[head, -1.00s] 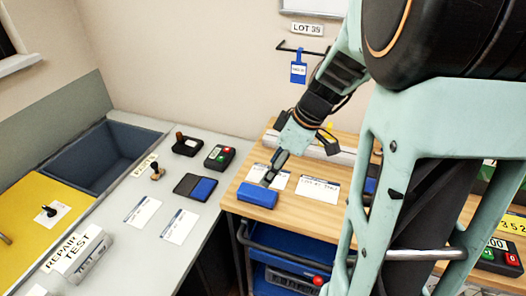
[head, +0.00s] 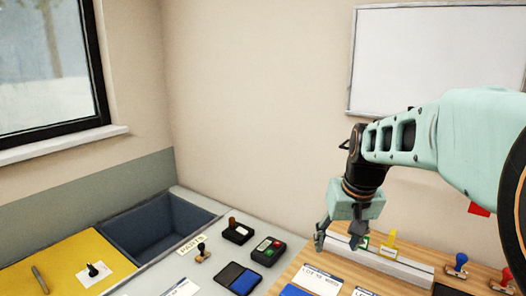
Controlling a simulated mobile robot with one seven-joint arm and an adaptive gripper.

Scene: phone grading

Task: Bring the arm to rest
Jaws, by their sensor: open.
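My gripper (head: 338,240) hangs from my pale green arm at the right of the head view. Its two fingers point down and stand apart with nothing between them. It is above the back part of the wooden worktop (head: 290,268), near a long white rail (head: 412,266). The picture does not clearly show how high it hangs. A blue block (head: 293,291) shows at the bottom edge, mostly cut off, and my gripper is apart from it.
The grey counter holds a black-and-blue pad (head: 238,278), a stamp (head: 203,256) and a device with red and green buttons (head: 268,250). A blue-grey bin (head: 160,225) is behind. Stamps (head: 457,266) stand at right.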

